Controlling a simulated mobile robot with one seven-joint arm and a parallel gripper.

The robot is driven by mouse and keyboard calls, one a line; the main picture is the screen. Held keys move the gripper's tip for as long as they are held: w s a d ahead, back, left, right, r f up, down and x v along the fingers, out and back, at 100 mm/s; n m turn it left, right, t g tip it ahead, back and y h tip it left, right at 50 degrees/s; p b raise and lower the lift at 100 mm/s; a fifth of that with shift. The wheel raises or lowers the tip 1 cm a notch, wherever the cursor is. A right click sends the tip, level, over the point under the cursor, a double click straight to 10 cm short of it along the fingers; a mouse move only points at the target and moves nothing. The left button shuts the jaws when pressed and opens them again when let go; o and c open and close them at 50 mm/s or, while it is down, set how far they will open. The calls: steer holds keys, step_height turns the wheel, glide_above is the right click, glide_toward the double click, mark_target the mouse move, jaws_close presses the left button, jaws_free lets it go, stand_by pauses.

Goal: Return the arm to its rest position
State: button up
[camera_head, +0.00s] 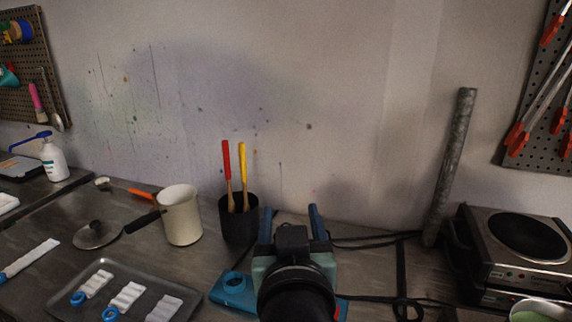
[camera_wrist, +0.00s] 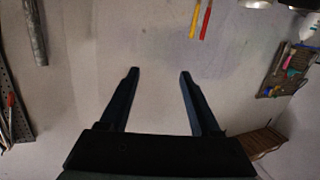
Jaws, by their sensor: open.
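My gripper (camera_head: 290,212) is at the bottom middle of the head view, above the worktop (camera_head: 205,258) and in front of the stained wall. Its two blue fingers stand apart with nothing between them. In the wrist view my gripper (camera_wrist: 157,72) is open and empty, with the bare wall behind the fingers. The wrist view appears upside down. My black wrist and part of the arm hide some of the worktop below.
A black cup (camera_head: 238,222) with red and yellow handled tools stands left of my gripper, beside a cream pot (camera_head: 180,215). A dark tray (camera_head: 62,300) lies front left. A grey pipe (camera_head: 450,165) leans right, near a hot plate (camera_head: 528,237). Cables cross the worktop.

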steer(key=s+r+t+p, duration=0.1)
steer(key=s+r+t, duration=0.2)
steer(key=r, duration=0.7)
steer(key=s+r+t+p, duration=0.1)
steer(key=s+r+t, duration=0.3)
steer(key=r, duration=0.6)
steer(key=s+r+t+p, duration=0.1)
steer(key=s+r+t, duration=0.2)
steer(key=s+r, duration=0.3)
step_height(320, 180, up, 4)
steer(key=shift+s+a+r+m+t, duration=0.15)
steer(key=shift+a+r+m+t, duration=0.1)
steer(key=shift+a+m+t, duration=0.15)
steer(key=shift+c, duration=1.1)
